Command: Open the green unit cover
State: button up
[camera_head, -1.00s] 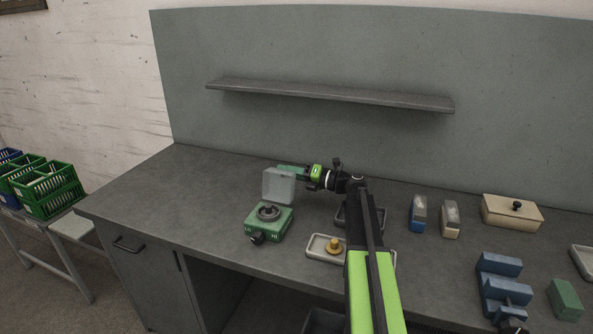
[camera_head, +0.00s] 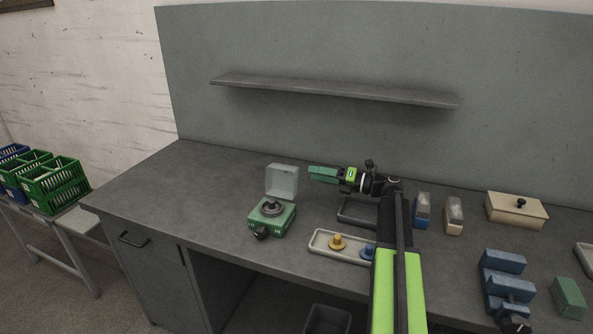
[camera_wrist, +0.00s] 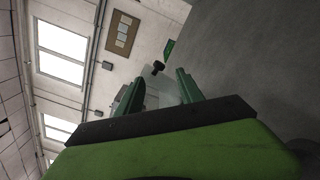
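The green unit (camera_head: 274,222) sits on the worktop left of centre, with a dark round part on top and a black knob at its front. Its translucent cover (camera_head: 282,180) stands upright at the back of the unit, so it is open. My gripper (camera_head: 312,172) is to the right of the cover, with a small gap between them in the head view. In the wrist view, my gripper's two green fingers (camera_wrist: 157,92) are apart, with the pale cover (camera_wrist: 163,88) beyond them. Nothing is held between the fingers.
A pale tray (camera_head: 322,248) with a yellow and a blue knobbed piece lies right of the unit. Small bottle-like blocks (camera_head: 423,212), a cream lidded box (camera_head: 516,208) and a blue fixture (camera_head: 503,280) stand further right. A shelf (camera_head: 335,90) hangs above.

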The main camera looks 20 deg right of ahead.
jog(key=v, duration=0.7)
jog(key=shift+s+d, duration=0.1)
